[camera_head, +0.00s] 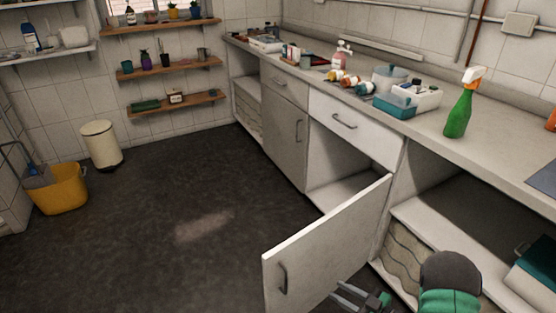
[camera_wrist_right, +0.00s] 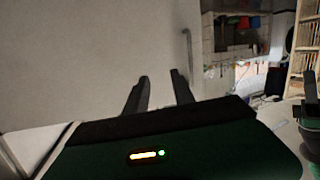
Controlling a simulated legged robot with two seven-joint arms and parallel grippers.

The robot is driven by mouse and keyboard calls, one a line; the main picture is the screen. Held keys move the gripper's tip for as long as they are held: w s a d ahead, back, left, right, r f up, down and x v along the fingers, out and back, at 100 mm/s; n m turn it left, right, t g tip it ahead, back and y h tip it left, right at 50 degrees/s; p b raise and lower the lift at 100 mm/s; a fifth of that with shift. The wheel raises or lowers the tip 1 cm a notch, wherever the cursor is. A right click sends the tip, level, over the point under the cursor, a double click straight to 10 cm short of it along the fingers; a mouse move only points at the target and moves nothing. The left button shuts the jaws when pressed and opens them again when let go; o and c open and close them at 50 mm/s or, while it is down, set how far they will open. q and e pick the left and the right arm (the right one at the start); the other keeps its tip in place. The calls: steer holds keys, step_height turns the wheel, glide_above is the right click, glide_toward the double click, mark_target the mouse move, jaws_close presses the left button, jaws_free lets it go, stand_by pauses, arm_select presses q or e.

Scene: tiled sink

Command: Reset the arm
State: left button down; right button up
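My right gripper (camera_head: 345,292) shows at the bottom of the head view, low beside the opened white cabinet door (camera_head: 325,250) and partly cut off by the frame edge. In the right wrist view its two dark fingers (camera_wrist_right: 160,78) stand apart with nothing seen between them. A pale flat surface lies ahead of the fingers, with a handle (camera_wrist_right: 188,50) to their right. The door stands swung out from the counter, with its dark handle (camera_head: 282,277) near its free edge. My left gripper is not in view.
The counter (camera_head: 430,135) runs along the right with a green spray bottle (camera_head: 459,115), a white-and-teal box (camera_head: 408,99) and a pink soap bottle (camera_head: 340,57). A yellow bucket (camera_head: 62,190) and cream bin (camera_head: 101,145) stand at left. The dark floor between is clear.

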steer(key=w+d+r+m+g+h, duration=0.25)
steer(key=w+r+m+h, duration=0.2)
steer(key=h, duration=0.45)
steer(key=s+a+r+m+g+h+p, duration=0.1)
steer(key=s+a+r+m+g+p, duration=0.2)
steer(key=s, duration=0.8)
steer(key=s+a+r+m+g+h, duration=0.1)
steer(key=s+a+r+m+g, duration=0.2)
steer(key=s, duration=0.8)
step_height(320, 180, up, 26)
steer(key=p, duration=2.5)
steer(key=shift+w+f+n+g, duration=0.2)
steer(key=shift+w+n+g, duration=0.15)
steer(key=shift+w+n, duration=0.1)
